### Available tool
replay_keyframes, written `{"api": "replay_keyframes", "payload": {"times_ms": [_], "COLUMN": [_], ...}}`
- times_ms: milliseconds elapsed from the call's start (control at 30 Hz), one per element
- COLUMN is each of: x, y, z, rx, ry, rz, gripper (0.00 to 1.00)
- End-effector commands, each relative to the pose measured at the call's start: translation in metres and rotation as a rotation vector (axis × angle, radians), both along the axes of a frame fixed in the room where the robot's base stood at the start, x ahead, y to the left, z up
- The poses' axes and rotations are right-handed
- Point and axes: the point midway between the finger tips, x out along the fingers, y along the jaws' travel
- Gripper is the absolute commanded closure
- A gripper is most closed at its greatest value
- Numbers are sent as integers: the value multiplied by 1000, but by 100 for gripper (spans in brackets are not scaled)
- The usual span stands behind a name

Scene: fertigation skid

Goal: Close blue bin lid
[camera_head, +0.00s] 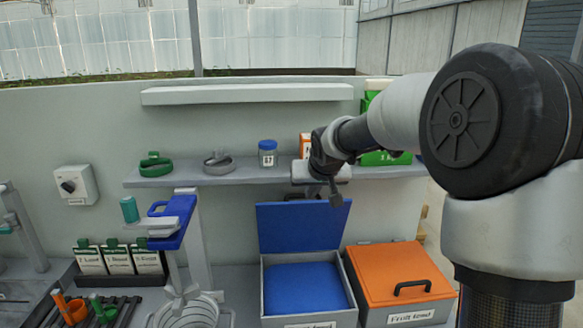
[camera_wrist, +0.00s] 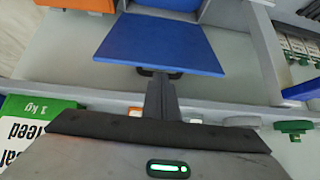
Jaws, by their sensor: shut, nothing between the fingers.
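The blue bin lid (camera_head: 298,226) stands raised at the back of its grey bin (camera_head: 268,318), so the bin is open and its blue inside shows. The lid (camera_wrist: 162,45) also shows in the wrist view, with a dark handle (camera_wrist: 160,72) at its edge. My gripper (camera_head: 334,196) is shut and empty, just above the lid's top edge at its right part in the head view. In the wrist view my gripper (camera_wrist: 161,88) has its fingertips close to the handle; I cannot tell whether they touch it.
An orange-lidded bin (camera_head: 390,270) is closed, right of the blue one. A wall shelf (camera_head: 240,174) behind my gripper holds a jar (camera_head: 267,153), green and grey rings, and boxes. A blue clamp-like fixture (camera_head: 175,225) stands left of the bin.

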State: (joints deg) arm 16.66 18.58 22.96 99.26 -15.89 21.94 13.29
Motion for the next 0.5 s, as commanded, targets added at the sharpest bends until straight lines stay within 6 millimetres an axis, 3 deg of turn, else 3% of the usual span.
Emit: {"api": "replay_keyframes", "payload": {"times_ms": [33, 167, 500], "x": [-1, -4, 25], "y": [-10, -21, -21], "z": [23, 36, -4], "rx": [-14, -30, -31], "ry": [15, 44, 51], "rz": [-18, -40, -39], "gripper": [100, 100, 100]}}
